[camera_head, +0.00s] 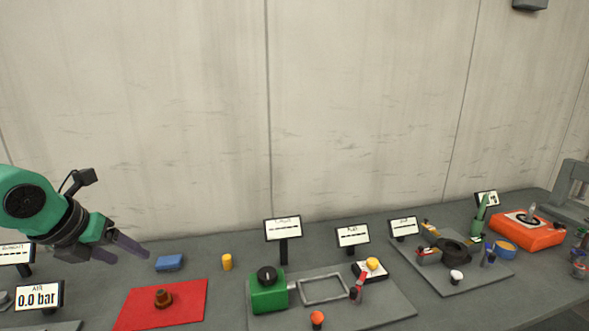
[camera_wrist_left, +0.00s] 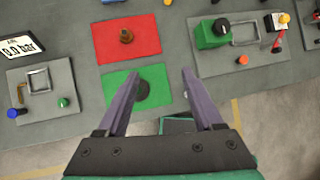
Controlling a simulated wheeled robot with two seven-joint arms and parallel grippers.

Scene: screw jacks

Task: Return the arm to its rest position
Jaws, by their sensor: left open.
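My left arm comes in from the left in the head view, with its left gripper (camera_head: 122,250) raised above the bench at the left. Its two purple-grey fingers are spread apart with nothing between them. In the left wrist view the left gripper (camera_wrist_left: 160,88) is open too, its fingers in front of a green mat (camera_wrist_left: 118,88). A dark round piece (camera_wrist_left: 142,89) on that mat is partly behind the left finger. A brown screw jack (camera_head: 163,298) stands on a red mat (camera_head: 190,309); it also shows in the left wrist view (camera_wrist_left: 126,36). My right gripper is not in view.
A blue block (camera_head: 169,262) and a yellow cylinder (camera_head: 227,262) stand behind the red mat. A green device (camera_head: 268,293) with a grey frame (camera_head: 325,289) is at the middle. An orange device (camera_head: 526,233) is at the right. The concrete wall (camera_head: 350,110) closes the back.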

